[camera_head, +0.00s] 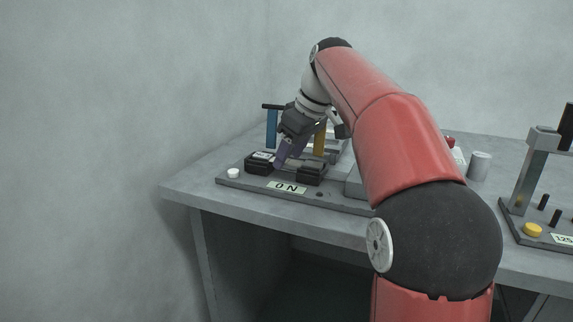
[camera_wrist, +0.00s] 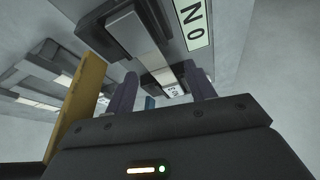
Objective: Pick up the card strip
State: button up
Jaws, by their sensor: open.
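The pale card strip (camera_wrist: 152,54) shows in the wrist view. It spans between two black blocks, the near one (camera_wrist: 118,30) at the picture's top and the far one beyond my fingertips. In the head view, the left block (camera_head: 259,163) and right block (camera_head: 311,174) sit on the grey base plate (camera_head: 345,200). My gripper (camera_head: 287,155) points down over the gap between them, with its purple fingers hiding most of the strip. In the wrist view my gripper (camera_wrist: 163,84) has its fingers apart, one on each side of the strip's line. Whether they touch it cannot be told.
A blue post (camera_head: 271,130) and a yellow post (camera_head: 320,141) stand close behind my gripper. A white button (camera_head: 233,173) and an ON label (camera_head: 286,187) are at the plate's front. A grey cylinder (camera_head: 479,165) and another fixture (camera_head: 530,180) stand to the right.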

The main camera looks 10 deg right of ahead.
jog(key=shift+c, duration=0.2)
jog(key=c, duration=1)
jog(key=shift+r, duration=0.15)
